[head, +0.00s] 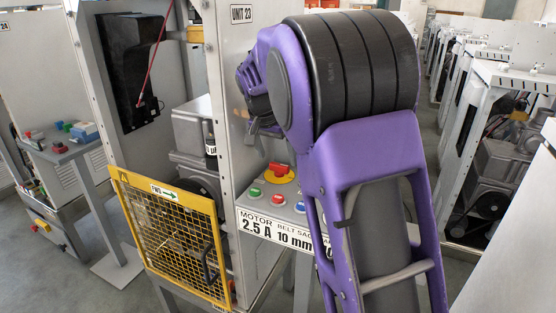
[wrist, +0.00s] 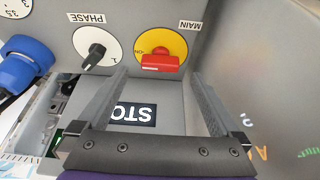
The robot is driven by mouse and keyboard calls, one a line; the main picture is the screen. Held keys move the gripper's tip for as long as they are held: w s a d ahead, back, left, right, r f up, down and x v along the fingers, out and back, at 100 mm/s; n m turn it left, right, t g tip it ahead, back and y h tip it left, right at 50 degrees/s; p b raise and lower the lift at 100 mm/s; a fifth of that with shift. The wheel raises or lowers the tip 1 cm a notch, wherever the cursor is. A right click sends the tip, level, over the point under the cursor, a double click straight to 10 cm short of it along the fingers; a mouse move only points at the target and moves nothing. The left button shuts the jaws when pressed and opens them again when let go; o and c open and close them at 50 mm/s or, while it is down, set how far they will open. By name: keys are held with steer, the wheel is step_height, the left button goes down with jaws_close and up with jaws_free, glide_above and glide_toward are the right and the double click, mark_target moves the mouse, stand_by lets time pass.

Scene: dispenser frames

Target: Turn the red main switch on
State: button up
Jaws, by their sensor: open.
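The red main switch (wrist: 160,63) sits on a round yellow plate (wrist: 160,42) beside the upside-down label MAIN in the wrist view. Its red handle lies crosswise in that view, and an ON mark shows at the plate's left. I see no contact.
A black PHASE knob (wrist: 94,55) on a white disc is left of the switch in the wrist view, with a blue plug (wrist: 24,62) further left. A yellow mesh guard (head: 175,240) stands left.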

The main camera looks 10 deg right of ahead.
steer(key=p+v, duration=0.1)
steer(key=v, duration=1.3)
steer(key=shift+r, duration=0.1)
